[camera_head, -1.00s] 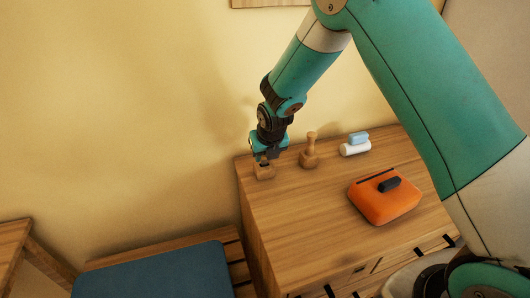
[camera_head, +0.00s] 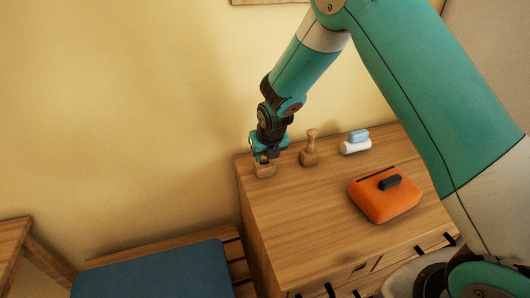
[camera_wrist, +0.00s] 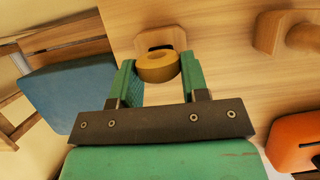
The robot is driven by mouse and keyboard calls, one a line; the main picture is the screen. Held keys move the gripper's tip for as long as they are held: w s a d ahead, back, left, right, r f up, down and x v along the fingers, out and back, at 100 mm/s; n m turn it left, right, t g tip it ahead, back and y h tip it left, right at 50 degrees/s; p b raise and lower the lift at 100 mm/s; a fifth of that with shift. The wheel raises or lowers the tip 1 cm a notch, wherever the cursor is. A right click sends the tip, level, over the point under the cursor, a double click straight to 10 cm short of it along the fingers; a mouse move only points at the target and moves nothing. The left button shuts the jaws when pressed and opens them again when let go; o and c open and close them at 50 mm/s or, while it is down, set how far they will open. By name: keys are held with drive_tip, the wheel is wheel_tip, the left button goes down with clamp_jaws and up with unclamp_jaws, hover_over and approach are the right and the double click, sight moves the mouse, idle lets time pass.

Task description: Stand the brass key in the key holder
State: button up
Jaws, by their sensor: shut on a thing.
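The brass key (camera_wrist: 157,68) shows in the wrist view as a round, yellow-brown head between the two green fingertips. My gripper (camera_head: 264,155) is shut on it. The key holder (camera_wrist: 172,37) is a small wooden block with a dark slot, just beyond the key head in the wrist view. In the head view the holder (camera_head: 265,171) stands at the back left corner of the wooden cabinet, directly below my gripper. The key's shaft is hidden beneath its head, so I cannot tell whether it is in the slot.
On the cabinet top (camera_head: 300,220), a wooden peg-shaped piece (camera_head: 310,150) stands right of the holder. Beyond it lie a white roll (camera_head: 355,147) and a light blue piece (camera_head: 359,136). An orange case (camera_head: 385,198) sits front right. A blue-cushioned bench (camera_head: 160,272) is at lower left.

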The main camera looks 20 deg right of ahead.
drive_tip(key=shift+f+b, duration=0.6)
drive_tip(key=shift+f, duration=0.35)
idle(1.1)
drive_tip(key=shift+s+f, duration=0.15)
drive_tip(key=shift+f, duration=0.05)
idle(0.8)
drive_tip(key=o, duration=1.1)
drive_tip(key=shift+c, duration=0.2)
drive_tip(key=shift+a, duration=0.15)
drive_tip(key=shift+r, duration=0.1)
drive_tip(key=o, duration=0.5)
